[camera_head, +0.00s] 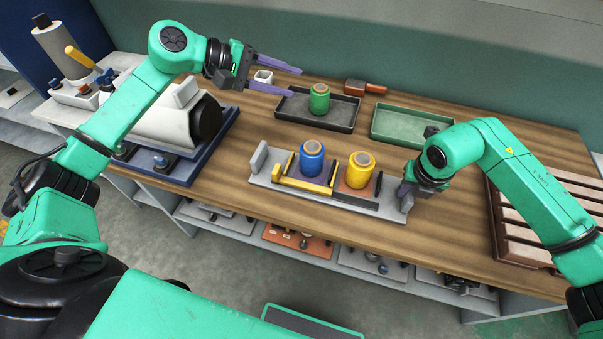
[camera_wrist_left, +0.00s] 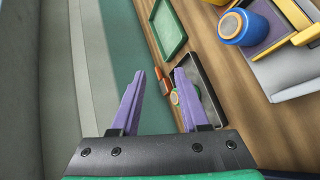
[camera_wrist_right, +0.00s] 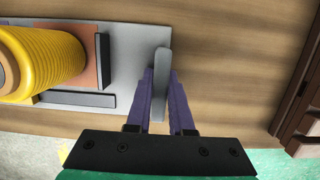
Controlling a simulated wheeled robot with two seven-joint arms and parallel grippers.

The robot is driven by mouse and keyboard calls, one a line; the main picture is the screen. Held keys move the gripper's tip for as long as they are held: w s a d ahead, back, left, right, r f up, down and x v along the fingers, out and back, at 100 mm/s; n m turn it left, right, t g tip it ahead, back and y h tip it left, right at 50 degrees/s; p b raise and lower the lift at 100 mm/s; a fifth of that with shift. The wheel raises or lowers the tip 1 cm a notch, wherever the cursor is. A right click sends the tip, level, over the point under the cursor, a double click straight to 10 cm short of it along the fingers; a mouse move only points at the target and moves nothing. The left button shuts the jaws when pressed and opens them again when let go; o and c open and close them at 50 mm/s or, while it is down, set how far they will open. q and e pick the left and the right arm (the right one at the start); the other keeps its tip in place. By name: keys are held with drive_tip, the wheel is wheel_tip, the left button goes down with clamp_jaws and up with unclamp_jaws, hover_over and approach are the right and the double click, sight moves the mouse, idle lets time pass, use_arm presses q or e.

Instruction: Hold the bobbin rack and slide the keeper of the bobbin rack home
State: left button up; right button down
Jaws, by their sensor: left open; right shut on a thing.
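The bobbin rack (camera_head: 372,207) is a grey plate on the wooden table, with an upright tab at each end. A blue bobbin (camera_head: 312,160) and a yellow bobbin (camera_head: 360,170) stand upright on it. A yellow bar (camera_head: 305,186), apparently the keeper, runs along the front beside the blue bobbin; how far it is slid in I cannot tell. My right gripper (camera_head: 406,194) is shut on the rack's right end tab, which shows between its fingers in the right wrist view (camera_wrist_right: 162,70). My left gripper (camera_head: 295,82) is open and empty in the air behind the rack.
A dark tray (camera_head: 338,124) with a green bobbin (camera_head: 320,99) lies behind the rack, below my left gripper. A green tray (camera_head: 385,136) and an orange-handled item (camera_head: 365,87) are nearby. A white machine (camera_head: 165,120) stands left and a slatted brown rack (camera_head: 520,225) right.

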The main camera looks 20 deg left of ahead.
use_arm(q)
drive_tip(key=s+d+f+m+g+y, duration=0.4)
drive_tip(key=s+f+m, duration=0.2)
drive_tip(key=s, duration=0.2)
drive_tip(key=m+y, duration=0.3)
drive_tip(key=y, duration=0.3)
approach(276, 170)
drive_tip(key=x, duration=0.9)
drive_tip(key=shift+w+f, duration=0.1)
drive_tip(key=shift+f, duration=0.2)
clamp_jaws()
